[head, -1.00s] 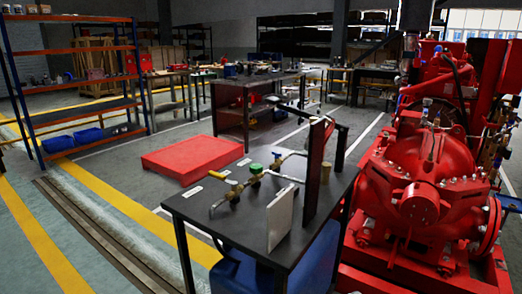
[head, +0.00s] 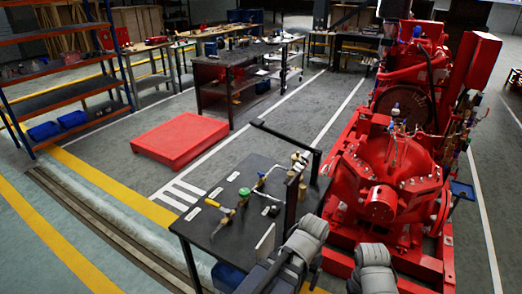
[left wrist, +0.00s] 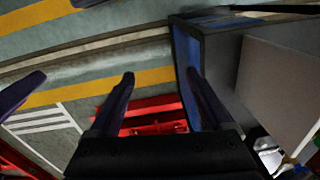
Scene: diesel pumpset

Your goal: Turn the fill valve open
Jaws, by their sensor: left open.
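In the head view a pipe assembly lies on the dark bench (head: 215,237). It has a yellow handle (head: 212,203) at its left end, a green round knob (head: 244,192) beside it, and a pipe running toward the back right. I cannot tell which of these is the fill valve. My left gripper (left wrist: 160,85) is open and empty in the left wrist view, its two dark fingers apart beside the bench's side. Grey links of my arms show at the bottom of the head view; my right gripper does not show.
The large red pumpset (head: 385,165) is close on the right. A low red platform (head: 180,139) lies on the floor beyond the bench, with open floor to the left.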

